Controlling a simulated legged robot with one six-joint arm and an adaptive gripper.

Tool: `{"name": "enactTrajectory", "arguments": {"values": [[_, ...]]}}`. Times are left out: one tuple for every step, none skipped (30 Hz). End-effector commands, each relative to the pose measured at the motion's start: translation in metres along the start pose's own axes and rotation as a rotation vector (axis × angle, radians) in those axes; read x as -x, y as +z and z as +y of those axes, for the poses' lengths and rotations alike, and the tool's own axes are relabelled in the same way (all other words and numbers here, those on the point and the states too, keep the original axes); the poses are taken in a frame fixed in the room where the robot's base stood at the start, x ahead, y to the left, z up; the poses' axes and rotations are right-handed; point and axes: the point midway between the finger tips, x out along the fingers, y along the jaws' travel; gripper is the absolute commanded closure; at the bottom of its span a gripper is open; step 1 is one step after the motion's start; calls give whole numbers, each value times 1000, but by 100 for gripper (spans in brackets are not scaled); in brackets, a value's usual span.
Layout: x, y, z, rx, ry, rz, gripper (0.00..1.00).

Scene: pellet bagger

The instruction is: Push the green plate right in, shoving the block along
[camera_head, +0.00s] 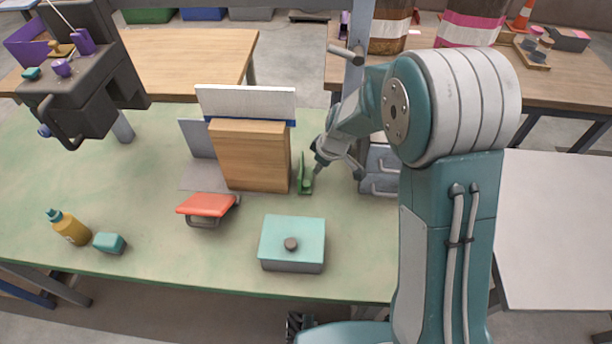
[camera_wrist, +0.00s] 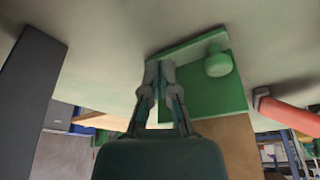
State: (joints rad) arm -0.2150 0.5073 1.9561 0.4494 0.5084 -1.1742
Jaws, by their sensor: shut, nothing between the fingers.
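The green plate (camera_head: 302,176) stands upright on the green table, against or very near the right side of the wooden block (camera_head: 250,156). It has a foot and a round green knob, which show larger in the wrist view, where the plate (camera_wrist: 215,98) fills the middle. Part of the block (camera_wrist: 238,142) shows behind it there. My gripper (camera_head: 317,170) is at the plate's right side, low over the table. In the wrist view my gripper's fingers (camera_wrist: 160,66) are together and empty, overlapping the plate's left part. I cannot tell whether they touch it.
A grey panel (camera_head: 199,140) stands left of the block, and a white board with a blue edge (camera_head: 246,103) behind it. A red-orange lever (camera_head: 207,205) and a teal-topped box (camera_head: 292,240) lie in front. Grey drawers (camera_head: 380,182) stand right of my gripper.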

Motion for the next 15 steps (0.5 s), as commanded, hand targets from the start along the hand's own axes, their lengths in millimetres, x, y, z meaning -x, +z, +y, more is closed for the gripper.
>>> {"name": "enactTrajectory", "arguments": {"values": [[0, 0, 0, 0, 0, 0, 100], [0, 0, 0, 0, 0, 0, 100], [0, 0, 0, 0, 0, 0, 100], [0, 0, 0, 0, 0, 0, 100], [0, 0, 0, 0, 0, 0, 100], [0, 0, 0, 0, 0, 0, 100], [0, 0, 0, 0, 0, 0, 100], [0, 0, 0, 0, 0, 0, 100], [0, 0, 0, 0, 0, 0, 100], [0, 0, 0, 0, 0, 0, 100], [0, 0, 0, 0, 0, 0, 100], [0, 0, 0, 0, 0, 0, 100], [0, -1, 0, 0, 0, 0, 100], [0, -2, -1, 1, 0, 0, 100], [-1, -3, -2, 1, 0, 0, 100]]}}
